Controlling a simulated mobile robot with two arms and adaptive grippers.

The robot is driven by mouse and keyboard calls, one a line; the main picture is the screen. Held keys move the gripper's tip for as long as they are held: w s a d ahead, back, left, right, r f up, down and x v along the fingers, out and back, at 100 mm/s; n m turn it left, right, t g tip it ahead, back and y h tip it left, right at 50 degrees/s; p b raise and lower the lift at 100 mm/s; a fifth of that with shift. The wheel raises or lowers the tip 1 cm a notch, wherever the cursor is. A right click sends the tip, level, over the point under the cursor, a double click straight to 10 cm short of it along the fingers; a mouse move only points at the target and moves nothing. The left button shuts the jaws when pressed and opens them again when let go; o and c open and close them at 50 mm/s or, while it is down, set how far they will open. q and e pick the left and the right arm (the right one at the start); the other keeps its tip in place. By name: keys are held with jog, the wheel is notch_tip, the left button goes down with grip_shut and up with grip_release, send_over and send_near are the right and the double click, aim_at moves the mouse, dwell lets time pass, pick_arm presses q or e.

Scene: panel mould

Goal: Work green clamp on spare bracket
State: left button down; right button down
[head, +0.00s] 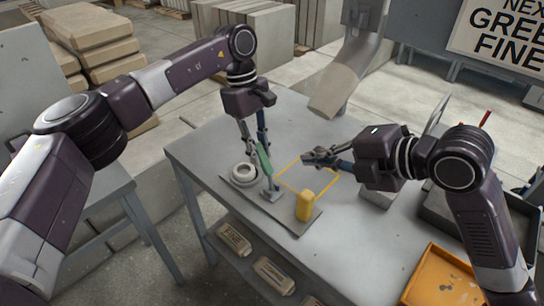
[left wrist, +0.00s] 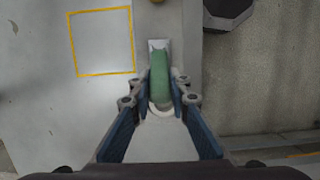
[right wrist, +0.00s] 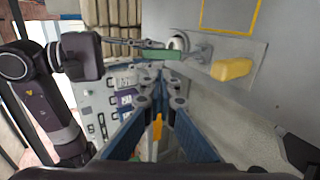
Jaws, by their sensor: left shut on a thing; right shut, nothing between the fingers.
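The green clamp (head: 264,161) shows as a green handle standing above a small grey metal bracket (head: 271,195) on the work plate. My left gripper (head: 257,150) is shut on the green clamp. In the left wrist view the clamp (left wrist: 160,80) lies between the fingers, with a pale metal end beyond it. I cannot tell how the clamp meets the bracket. My right gripper (head: 312,158) is shut and empty, to the right of the clamp and apart from it. The right wrist view shows the clamp (right wrist: 160,55) beyond the right fingertips.
A yellow block (head: 305,205) stands on the grey plate (head: 290,223), right of the bracket. A white ring-shaped part (head: 243,174) sits on its left. A yellow outlined square (head: 330,180) marks the table behind. An orange tray (head: 448,285) is at the front right.

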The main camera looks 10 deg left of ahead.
aim_at(265, 157)
pick_arm(q)
jog(key=shift+w, duration=0.1)
pick_arm(e)
jog(key=x, duration=1.3)
jog(key=shift+w+a+f, duration=0.1)
jog(key=shift+a, duration=0.05)
